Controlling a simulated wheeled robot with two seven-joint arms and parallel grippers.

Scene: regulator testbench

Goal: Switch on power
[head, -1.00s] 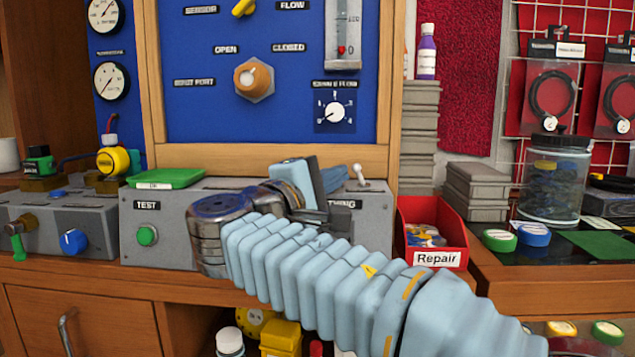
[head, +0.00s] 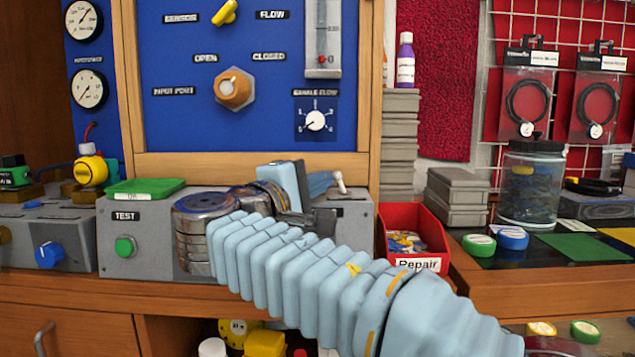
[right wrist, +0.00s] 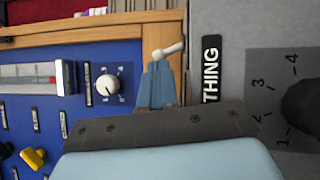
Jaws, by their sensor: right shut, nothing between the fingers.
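A small toggle switch with a pale lever (head: 340,182) stands at the top right of the grey test box (head: 148,262). In the right wrist view its lever (right wrist: 168,51) leans to the right, just beyond the fingertips. My right gripper (head: 322,182) is shut and empty, above the box's top and just left of the lever in the head view. The blue fingertips also show in the right wrist view (right wrist: 156,85). I cannot tell whether they touch the lever. My right arm hides much of the box's front. My left gripper is not in view.
A blue panel (head: 180,125) with knobs and a flow tube rises behind the box. A green button (head: 125,247) and a green pad (head: 145,188) are on the box's left part. A red Repair bin (head: 400,217) stands close on the right.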

